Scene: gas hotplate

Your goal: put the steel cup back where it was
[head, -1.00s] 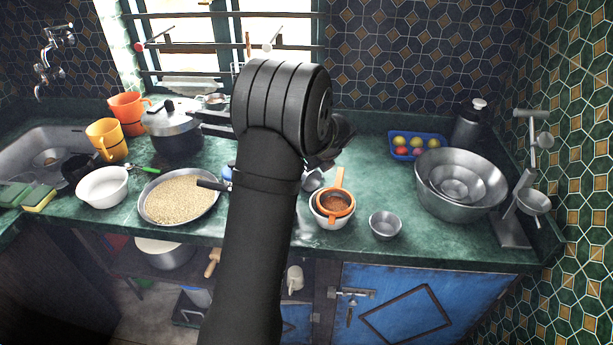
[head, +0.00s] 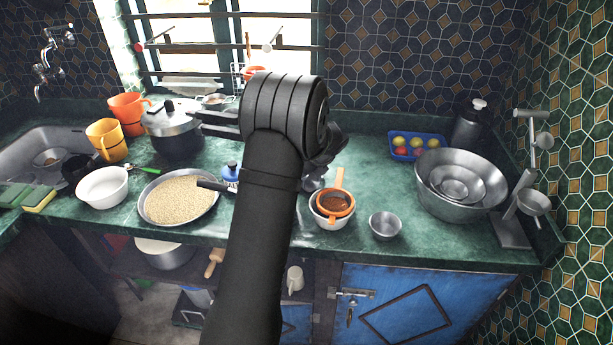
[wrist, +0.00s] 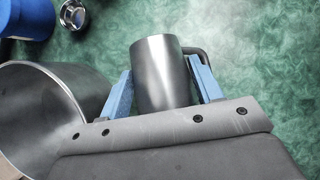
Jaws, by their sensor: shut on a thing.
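In the wrist view, my gripper (wrist: 160,66) has its blue fingers closed on either side of the steel cup (wrist: 162,82), a plain grey cylinder. A dark handle shows at the cup's right side, by the right finger. Green counter shows beyond the cup, but I cannot tell whether the cup touches it. In the head view my own arm hides the fingers. A bit of grey metal shows just right of the arm there, and I cannot tell whether it is the cup.
A large steel vessel (wrist: 45,115) is close beside my left finger. A blue item (wrist: 27,18) and a small steel piece (wrist: 73,14) lie beyond. An orange strainer (head: 335,204) on a white bowl and a small steel bowl (head: 385,226) stand right of my arm.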

